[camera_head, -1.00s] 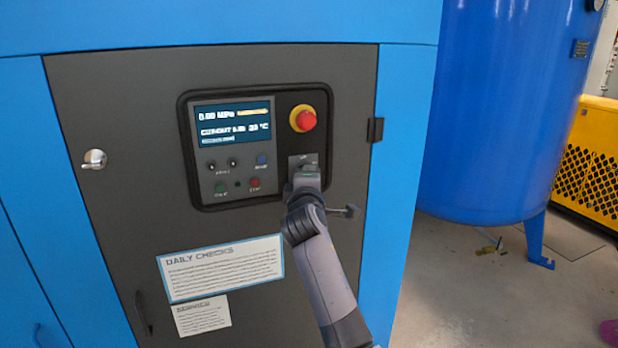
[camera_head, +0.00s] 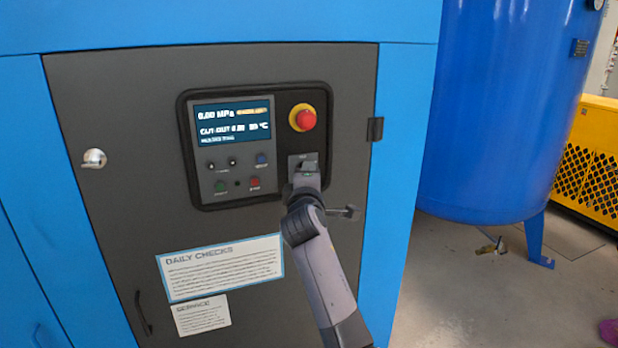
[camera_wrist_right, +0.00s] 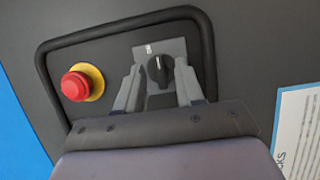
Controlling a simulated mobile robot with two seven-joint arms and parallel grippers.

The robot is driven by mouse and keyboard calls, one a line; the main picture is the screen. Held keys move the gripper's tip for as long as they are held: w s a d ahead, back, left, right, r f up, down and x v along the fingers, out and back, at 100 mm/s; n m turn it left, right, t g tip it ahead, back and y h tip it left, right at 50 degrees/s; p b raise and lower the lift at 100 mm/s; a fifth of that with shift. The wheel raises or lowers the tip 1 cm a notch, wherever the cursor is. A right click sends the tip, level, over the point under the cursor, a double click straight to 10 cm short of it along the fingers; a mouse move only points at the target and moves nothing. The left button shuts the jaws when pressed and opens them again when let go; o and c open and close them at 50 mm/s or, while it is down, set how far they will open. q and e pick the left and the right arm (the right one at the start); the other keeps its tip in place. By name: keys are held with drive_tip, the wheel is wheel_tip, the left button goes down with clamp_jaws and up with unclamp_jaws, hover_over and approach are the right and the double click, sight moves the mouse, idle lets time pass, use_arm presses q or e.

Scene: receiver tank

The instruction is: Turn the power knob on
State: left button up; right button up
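The black power knob (camera_wrist_right: 159,68) sits on a grey plate (camera_wrist_right: 172,48) in the right wrist view, with a light pointer mark running nearly upright on it. In the head view the knob (camera_head: 308,167) shows just above my right gripper (camera_head: 306,178). In the right wrist view my right gripper (camera_wrist_right: 158,72) is open, with one finger on each side of the knob and a gap visible on both sides. I cannot tell how far the fingertips are from the plate. My left gripper is in neither view.
A red emergency stop button (camera_head: 305,119) on a yellow base is right above the knob. A lit display (camera_head: 233,123) and small buttons are to the left. A door latch (camera_head: 346,212) is right of my wrist. A blue tank (camera_head: 500,110) stands at right.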

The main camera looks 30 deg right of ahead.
drive_tip(key=v, duration=0.6)
drive_tip(key=shift+s+b, duration=0.15)
drive_tip(key=shift+b, duration=0.3)
drive_tip(key=shift+a, duration=0.15)
